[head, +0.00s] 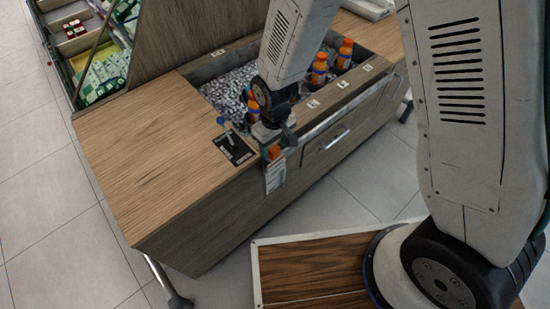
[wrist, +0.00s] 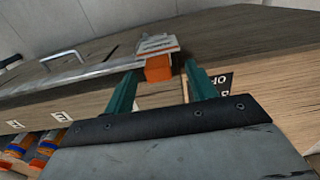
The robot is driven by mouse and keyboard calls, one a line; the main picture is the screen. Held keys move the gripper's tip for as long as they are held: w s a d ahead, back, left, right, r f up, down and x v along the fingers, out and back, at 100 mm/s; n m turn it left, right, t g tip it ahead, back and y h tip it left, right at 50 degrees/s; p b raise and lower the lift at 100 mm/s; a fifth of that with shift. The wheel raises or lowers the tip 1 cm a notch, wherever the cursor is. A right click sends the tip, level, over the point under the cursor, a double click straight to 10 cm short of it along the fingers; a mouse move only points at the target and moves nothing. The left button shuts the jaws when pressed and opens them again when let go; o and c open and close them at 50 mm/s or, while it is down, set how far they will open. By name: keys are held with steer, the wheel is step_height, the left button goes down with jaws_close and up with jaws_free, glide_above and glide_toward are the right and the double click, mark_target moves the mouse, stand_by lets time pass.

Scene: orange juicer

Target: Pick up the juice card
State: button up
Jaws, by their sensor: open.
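The juice card (head: 275,178) is pale with an orange upper part and sits at the front edge of the wooden counter, below my gripper. In the wrist view the card (wrist: 157,43) shows just past the fingertips, its orange part (wrist: 158,68) between them. My gripper (head: 276,148) is open in the head view, at the counter's front edge. In the wrist view its two green fingers (wrist: 161,74) stand apart on either side of the orange part. I cannot tell whether they touch it.
The wooden counter (head: 150,140) has a sunken ice bin (head: 225,85) with several orange bottles (head: 319,68). A black sign (head: 234,148) with a blue item (head: 222,122) lies left of my gripper. A drawer handle (head: 337,138) is on the front. A wood-topped surface (head: 310,270) stands below.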

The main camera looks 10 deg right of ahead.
mark_target(275, 150)
step_height(275, 150, down, 4)
steer(key=shift+d+r, duration=0.15)
steer(key=shift+r, duration=0.05)
steer(key=c, duration=1.1)
steer(key=shift+o, duration=0.2)
steer(key=shift+w+r, duration=0.1)
steer(key=shift+r, duration=0.05)
